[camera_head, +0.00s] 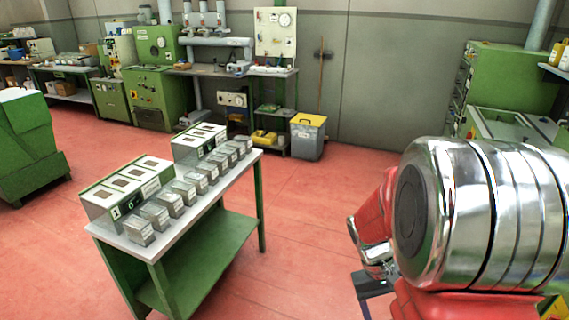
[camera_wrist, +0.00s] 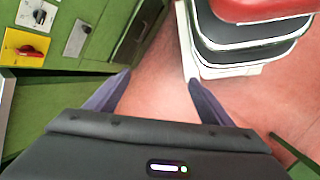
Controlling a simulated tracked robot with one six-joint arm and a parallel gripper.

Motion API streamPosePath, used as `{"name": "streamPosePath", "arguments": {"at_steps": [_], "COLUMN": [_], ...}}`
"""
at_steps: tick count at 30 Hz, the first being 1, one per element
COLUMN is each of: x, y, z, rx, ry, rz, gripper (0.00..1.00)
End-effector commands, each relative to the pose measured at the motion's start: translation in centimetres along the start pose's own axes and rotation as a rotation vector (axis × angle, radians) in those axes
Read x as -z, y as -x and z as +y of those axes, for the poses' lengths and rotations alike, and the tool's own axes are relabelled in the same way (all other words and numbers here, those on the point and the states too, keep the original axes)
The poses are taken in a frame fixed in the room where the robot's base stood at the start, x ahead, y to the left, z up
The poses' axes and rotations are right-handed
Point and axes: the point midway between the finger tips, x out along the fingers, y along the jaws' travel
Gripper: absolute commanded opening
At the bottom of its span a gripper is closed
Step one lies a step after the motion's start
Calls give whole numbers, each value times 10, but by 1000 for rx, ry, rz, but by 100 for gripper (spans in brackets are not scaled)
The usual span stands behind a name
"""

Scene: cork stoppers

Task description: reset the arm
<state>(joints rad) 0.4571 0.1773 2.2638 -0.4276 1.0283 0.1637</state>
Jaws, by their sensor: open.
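My arm fills the right of the head view, with a large polished metal link and red parts close to the camera. My gripper (camera_wrist: 160,78) shows in the wrist view with its two dark fingers spread apart. It is open, and nothing is between the fingers except a view of the red floor (camera_wrist: 155,100).
A grey bin with a yellow lid (camera_head: 308,137) is by the wall. Green machine panels with a red switch (camera_wrist: 30,50) are at left in the wrist view. Red floor is open between.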

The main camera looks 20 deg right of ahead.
Motion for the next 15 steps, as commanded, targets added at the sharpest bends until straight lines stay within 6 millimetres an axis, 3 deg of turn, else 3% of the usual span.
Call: {"name": "streamPosePath", "arguments": {"at_steps": [15], "x": [-26], "y": [88], "z": [-74], "rx": [168], "ry": [79], "rz": [318], "gripper": [75]}}
